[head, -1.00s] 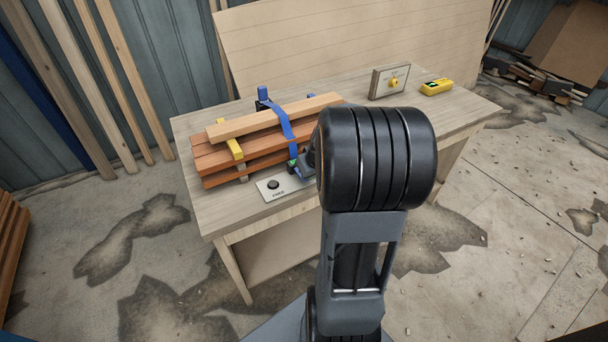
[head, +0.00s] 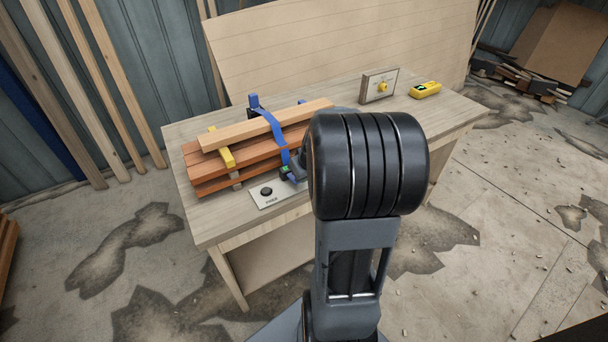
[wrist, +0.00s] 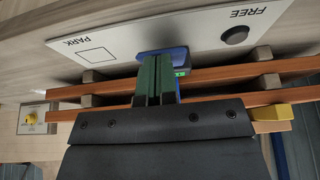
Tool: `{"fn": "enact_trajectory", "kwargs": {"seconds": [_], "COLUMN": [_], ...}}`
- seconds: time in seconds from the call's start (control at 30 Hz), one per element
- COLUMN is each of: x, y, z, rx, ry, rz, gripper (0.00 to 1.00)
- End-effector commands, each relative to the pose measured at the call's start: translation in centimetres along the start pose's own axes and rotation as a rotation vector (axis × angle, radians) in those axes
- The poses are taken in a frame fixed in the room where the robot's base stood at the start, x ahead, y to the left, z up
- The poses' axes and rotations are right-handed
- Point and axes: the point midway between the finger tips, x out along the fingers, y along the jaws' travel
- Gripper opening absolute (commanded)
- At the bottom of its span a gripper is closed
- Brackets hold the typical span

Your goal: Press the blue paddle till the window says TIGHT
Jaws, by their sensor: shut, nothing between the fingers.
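A blue strap (head: 268,124) runs over a stack of boards (head: 226,165) to a ratchet at the stack's front. In the wrist view the blue paddle (wrist: 177,50) lies at the tips of my gripper (wrist: 158,62), whose fingers are together and empty. The tips overlap the paddle; I cannot tell whether they touch it. A small green-lit window (wrist: 181,72) shows just beside the fingers, partly hidden; its word is not readable. It also shows as a green spot in the head view (head: 285,168). My arm hides the gripper and much of the ratchet there.
A pale plate with a black button marked FREE (wrist: 235,35) and a PARK square (wrist: 97,55) lies before the stack. A yellow clip (head: 222,152) sits on the stack. A panel with a yellow knob (head: 379,87) and a yellow device (head: 425,90) stand at the back right.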

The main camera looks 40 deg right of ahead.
Motion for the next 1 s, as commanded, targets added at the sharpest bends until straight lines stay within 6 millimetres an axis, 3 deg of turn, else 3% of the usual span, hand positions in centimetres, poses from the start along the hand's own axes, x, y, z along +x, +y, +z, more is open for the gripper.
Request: {"fn": "enact_trajectory", "kwargs": {"seconds": [0.27, 0.47, 0.8, 1.0], "x": [-1.1, -4.3, -10.2, -12.3], "y": [0.0, -0.1, -0.1, -0.1], "z": [-0.6, -2.7, -3.6, -4.0], "rx": [-0.001, -0.004, -0.003, -0.004], "ry": [0.000, 0.002, 0.004, 0.002], "rz": [0.000, -0.001, 0.000, 0.000], "gripper": [0.00, 0.00, 0.00, 0.00]}}
